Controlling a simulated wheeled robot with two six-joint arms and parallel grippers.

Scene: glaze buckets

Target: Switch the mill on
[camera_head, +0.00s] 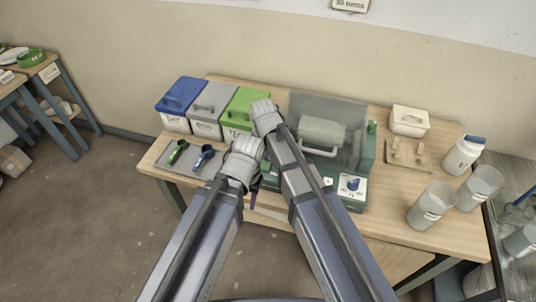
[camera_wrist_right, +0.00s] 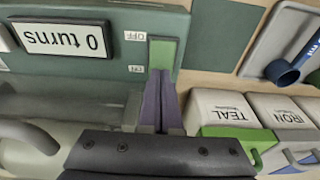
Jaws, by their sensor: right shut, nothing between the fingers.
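The mill (camera_head: 368,152) is a green machine with a pale drum (camera_head: 321,132) under a clear cover, at the table's middle. In the right wrist view its panel shows upside down, with a display (camera_wrist_right: 62,40) reading "0 turns" and a green switch (camera_wrist_right: 165,52) beside OFF and ON labels. My right gripper (camera_wrist_right: 162,74) is shut and empty, its purple fingertips over or against the switch near the ON label. Contact is unclear. My left gripper (camera_head: 242,162) is at the mill's left front; its fingers are not clear.
Blue (camera_head: 182,92), grey (camera_head: 211,102) and green-lidded (camera_head: 243,105) buckets stand left of the mill. A grey tray (camera_head: 184,168) holds scoops. To the right are a white box (camera_head: 409,121), a white jar (camera_head: 464,156) and two clear containers (camera_head: 431,206).

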